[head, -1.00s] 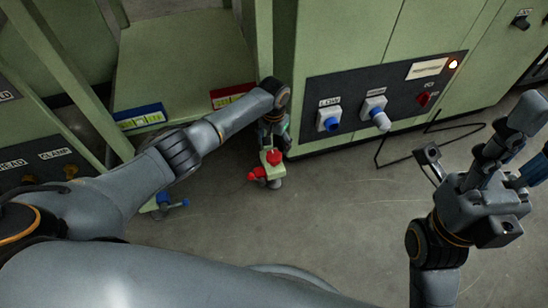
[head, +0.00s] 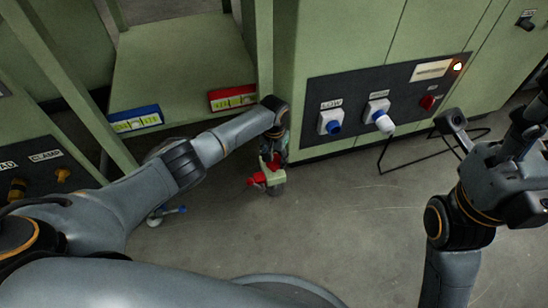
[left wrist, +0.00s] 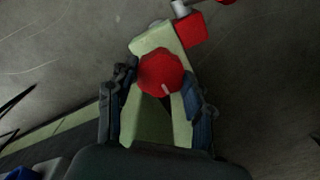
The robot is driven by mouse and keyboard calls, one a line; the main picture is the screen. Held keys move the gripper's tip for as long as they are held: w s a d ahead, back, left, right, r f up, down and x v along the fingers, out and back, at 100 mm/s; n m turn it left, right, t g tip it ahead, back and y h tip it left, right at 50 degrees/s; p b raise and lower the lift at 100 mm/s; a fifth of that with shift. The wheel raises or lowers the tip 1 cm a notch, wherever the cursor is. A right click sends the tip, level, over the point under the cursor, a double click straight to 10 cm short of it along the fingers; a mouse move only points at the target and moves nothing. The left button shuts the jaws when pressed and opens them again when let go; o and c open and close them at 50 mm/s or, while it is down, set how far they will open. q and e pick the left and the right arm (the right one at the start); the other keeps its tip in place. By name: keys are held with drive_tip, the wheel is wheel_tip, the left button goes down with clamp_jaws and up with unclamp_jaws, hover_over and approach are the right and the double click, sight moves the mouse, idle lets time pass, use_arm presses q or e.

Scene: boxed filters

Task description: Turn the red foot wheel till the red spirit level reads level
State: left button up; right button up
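The red foot wheel (left wrist: 160,72) is a round red knob with a pale mark, on a pale green foot bracket (left wrist: 150,38). In the left wrist view it sits between the two fingers of my left gripper (left wrist: 158,88), which look spread on either side; contact is not clear. In the head view my left gripper (head: 274,150) points down over the wheel and partly hides it. The red spirit level (head: 232,98) is on the frame's front edge, with a yellow-green vial; its bubble is too small to read. My right gripper (head: 492,125) is open and empty at the right.
A red block (left wrist: 190,30) sits beside the wheel. A cabinet panel with switches (head: 378,117) stands to the right. A black floor bracket (head: 400,163) lies near it.

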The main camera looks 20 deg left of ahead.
use_arm(q)
drive_tip(key=shift+c, duration=0.8)
